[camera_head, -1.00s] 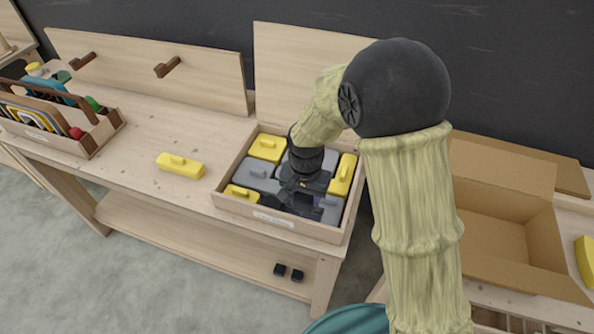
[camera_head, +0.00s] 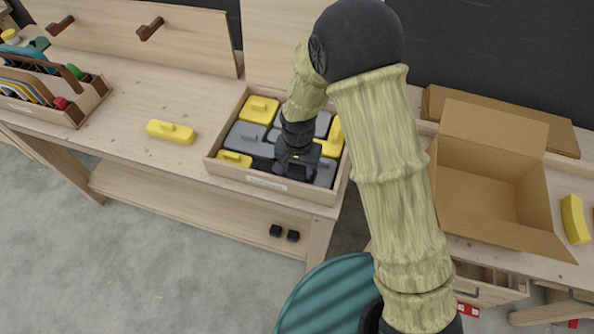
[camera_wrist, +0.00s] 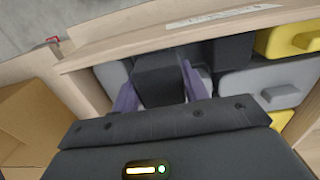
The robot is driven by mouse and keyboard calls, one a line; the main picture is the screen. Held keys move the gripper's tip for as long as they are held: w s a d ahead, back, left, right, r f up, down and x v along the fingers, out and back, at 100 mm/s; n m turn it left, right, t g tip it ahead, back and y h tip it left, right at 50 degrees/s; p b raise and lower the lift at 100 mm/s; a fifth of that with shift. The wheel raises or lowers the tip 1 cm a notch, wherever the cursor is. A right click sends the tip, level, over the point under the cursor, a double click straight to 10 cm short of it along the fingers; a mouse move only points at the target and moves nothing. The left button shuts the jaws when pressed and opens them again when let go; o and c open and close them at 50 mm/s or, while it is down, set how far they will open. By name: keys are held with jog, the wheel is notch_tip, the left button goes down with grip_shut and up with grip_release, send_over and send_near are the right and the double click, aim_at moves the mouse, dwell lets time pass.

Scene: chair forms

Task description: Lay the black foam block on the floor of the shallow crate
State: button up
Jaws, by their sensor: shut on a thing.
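The shallow crate (camera_head: 240,174) is a low wooden tray on the bench, filled with several grey and yellow blocks with handles. My gripper (camera_head: 297,170) reaches down into its front right part. In the wrist view the purple fingers of my gripper (camera_wrist: 160,90) are shut on the black foam block (camera_wrist: 160,75), one on each side. The block is down among the grey blocks near the crate's labelled wall (camera_wrist: 200,25). Its underside is hidden, so I cannot tell whether it touches the crate floor.
A yellow block (camera_head: 171,132) lies on the bench left of the crate. A tool caddy (camera_head: 60,112) stands further left. An open cardboard box (camera_head: 490,190) and another yellow piece (camera_head: 574,219) are on the right.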

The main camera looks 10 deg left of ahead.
aim_at(298, 177)
jog(key=shift+f, duration=0.15)
jog(key=shift+f+p, duration=0.4)
jog(key=shift+f, duration=1.55)
jog(key=shift+f, duration=0.1)
jog(key=o, duration=0.7)
jog(key=shift+w, duration=0.1)
jog(key=shift+d, duration=0.1)
